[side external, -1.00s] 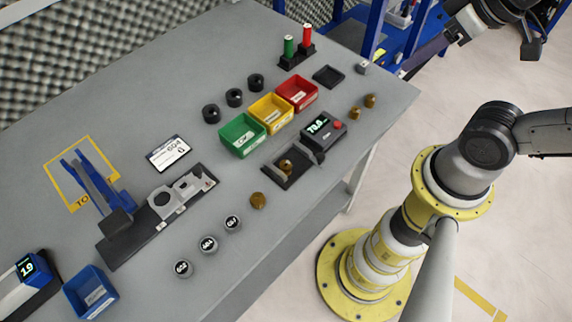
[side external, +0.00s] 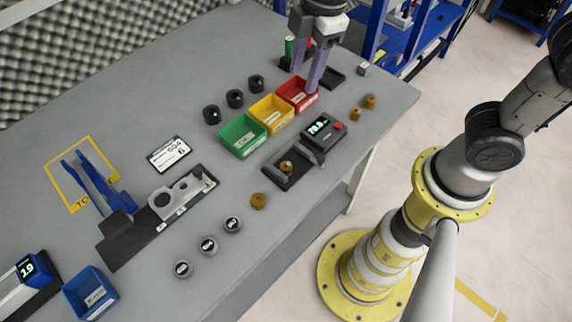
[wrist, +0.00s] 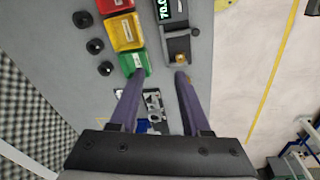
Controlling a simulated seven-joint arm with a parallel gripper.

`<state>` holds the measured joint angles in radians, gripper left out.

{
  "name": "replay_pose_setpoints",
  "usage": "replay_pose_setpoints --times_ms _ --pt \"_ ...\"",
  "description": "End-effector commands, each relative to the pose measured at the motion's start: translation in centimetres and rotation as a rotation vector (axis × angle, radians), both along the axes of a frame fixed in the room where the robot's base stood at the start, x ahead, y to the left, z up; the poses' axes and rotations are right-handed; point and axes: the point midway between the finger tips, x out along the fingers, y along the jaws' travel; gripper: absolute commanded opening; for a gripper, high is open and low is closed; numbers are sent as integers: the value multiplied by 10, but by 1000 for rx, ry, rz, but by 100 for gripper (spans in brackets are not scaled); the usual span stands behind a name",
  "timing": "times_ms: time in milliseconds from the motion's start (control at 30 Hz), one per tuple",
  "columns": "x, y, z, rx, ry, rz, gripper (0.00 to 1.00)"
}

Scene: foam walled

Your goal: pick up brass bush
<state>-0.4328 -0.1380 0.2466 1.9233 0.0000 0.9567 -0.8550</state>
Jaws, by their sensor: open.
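Several brass bushes show in the side view. One brass bush (side external: 258,201) stands alone on the grey table, and another (side external: 286,168) sits in a black tray (side external: 274,182) beside the display unit. Two more brass bushes (side external: 355,114) (side external: 370,101) stand close together near the table's right edge. The bush in the tray also shows in the wrist view (wrist: 180,58). My gripper (side external: 304,81) is open, pointing down, over the red bin (side external: 304,101). In the wrist view its fingers (wrist: 159,74) are apart with nothing between them.
The yellow bin (side external: 284,128) and green bin (side external: 251,146) stand beside the red one. Several black collars (side external: 234,98) and grey knobs (side external: 208,245) stand on the table. A display unit (side external: 318,133), black fixture (side external: 150,225) and blue stand (side external: 98,185) rise from it.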

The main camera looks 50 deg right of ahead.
Motion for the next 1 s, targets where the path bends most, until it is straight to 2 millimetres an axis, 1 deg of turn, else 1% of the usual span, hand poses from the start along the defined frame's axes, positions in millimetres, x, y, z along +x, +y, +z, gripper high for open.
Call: replay_pose_setpoints --times_ms 33,100,200,267,367,433,700,833,1000 --pt "1 18 -15 -21 39 56 47" --pt "0 36 -32 -41 77 103 47" --pt "-7 52 -50 -66 119 152 47" --pt "-12 57 -57 -77 133 171 47" --pt "-14 61 -63 -79 136 182 47" --pt "-15 60 -73 -80 139 181 47" --pt "-15 59 -123 -79 139 178 47" --pt "-15 60 -137 -78 135 178 47" --pt "-15 60 -147 -78 135 178 47"
